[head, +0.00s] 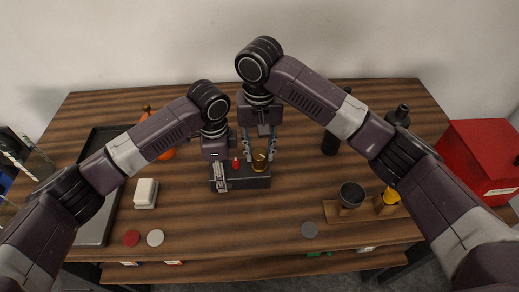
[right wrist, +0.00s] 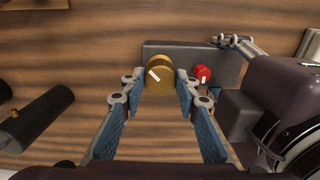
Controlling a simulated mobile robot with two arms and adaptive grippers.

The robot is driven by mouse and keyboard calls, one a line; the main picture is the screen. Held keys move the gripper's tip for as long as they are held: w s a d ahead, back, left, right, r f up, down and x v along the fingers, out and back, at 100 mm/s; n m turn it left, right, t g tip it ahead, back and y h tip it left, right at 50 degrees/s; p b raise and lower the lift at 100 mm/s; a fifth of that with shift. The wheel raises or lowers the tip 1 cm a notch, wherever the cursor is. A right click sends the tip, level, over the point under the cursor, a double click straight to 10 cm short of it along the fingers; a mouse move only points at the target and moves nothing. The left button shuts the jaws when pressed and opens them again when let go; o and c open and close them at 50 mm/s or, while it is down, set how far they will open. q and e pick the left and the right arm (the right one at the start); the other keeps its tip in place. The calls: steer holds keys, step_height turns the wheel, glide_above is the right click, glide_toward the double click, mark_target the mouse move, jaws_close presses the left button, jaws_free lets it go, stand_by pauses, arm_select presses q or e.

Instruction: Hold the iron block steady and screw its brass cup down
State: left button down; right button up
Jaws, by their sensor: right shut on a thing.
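The dark iron block (head: 250,181) lies on the wooden table in front of me; it also shows in the right wrist view (right wrist: 185,49). The brass cup (head: 259,163) is on the block's right part. In the right wrist view the round brass cup (right wrist: 159,70) bears a pale mark on top. My right gripper (right wrist: 160,85) comes from above, its two fingers shut on opposite sides of the cup. My left gripper (head: 219,175) is at the block's left end; its fingers are small here and their grip is unclear. A red knob (right wrist: 202,74) stands beside the cup.
A dark tray (head: 91,228) and a white block on a small base (head: 146,192) are at left. Red (head: 131,238), pale (head: 155,238) and grey (head: 309,230) discs lie near the front edge. A dark cup (head: 351,194) stands at right. Front middle is clear.

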mark_target(260, 153)
steer(key=m, duration=0.4)
steer(key=shift+m, duration=1.8)
steer(key=o, duration=1.2)
steer(key=shift+c, duration=0.2)
step_height(260, 153, up, 12)
